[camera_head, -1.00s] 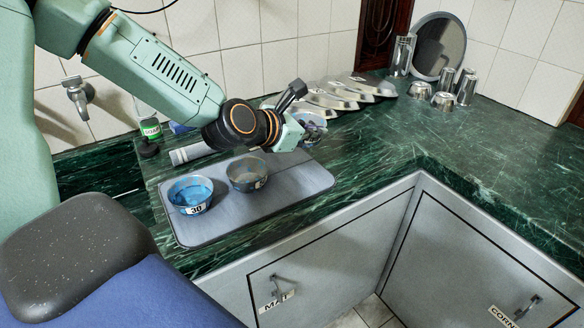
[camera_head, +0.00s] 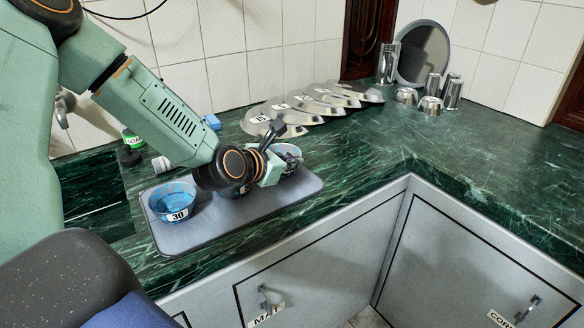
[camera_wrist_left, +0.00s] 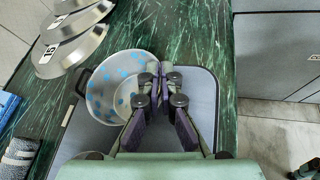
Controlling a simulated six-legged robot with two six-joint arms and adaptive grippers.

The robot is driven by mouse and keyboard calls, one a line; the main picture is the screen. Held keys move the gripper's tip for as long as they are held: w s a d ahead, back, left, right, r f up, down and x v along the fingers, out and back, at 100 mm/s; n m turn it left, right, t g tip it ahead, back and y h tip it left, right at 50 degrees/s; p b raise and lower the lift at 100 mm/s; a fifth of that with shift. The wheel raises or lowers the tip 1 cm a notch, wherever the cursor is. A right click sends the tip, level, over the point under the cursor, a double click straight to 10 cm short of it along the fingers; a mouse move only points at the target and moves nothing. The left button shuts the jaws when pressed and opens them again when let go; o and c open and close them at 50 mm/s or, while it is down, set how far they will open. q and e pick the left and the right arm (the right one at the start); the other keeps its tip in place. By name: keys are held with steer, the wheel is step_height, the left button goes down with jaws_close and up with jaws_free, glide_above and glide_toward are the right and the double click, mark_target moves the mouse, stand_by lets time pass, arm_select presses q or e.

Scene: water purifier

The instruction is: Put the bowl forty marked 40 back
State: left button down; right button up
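A blue bowl marked 30 (camera_head: 173,203) stands at the tray's left end. Another bowl (camera_head: 233,191) between them is mostly hidden behind my gripper. My right gripper is not in view.
Metal cups (camera_head: 432,85) and a round mirror (camera_head: 424,50) stand at the back right. The counter right of the tray is clear.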

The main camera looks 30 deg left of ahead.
arm_select(q)
steer(key=shift+w+a+f, duration=0.15)
steer(key=shift+a+f, duration=0.15)
steer(key=shift+f, duration=0.2)
steer(key=shift+d+f, duration=0.1)
steer(key=shift+d, duration=0.1)
steer(key=c, duration=1.5)
jaws_free()
steer(key=shift+a, duration=0.1)
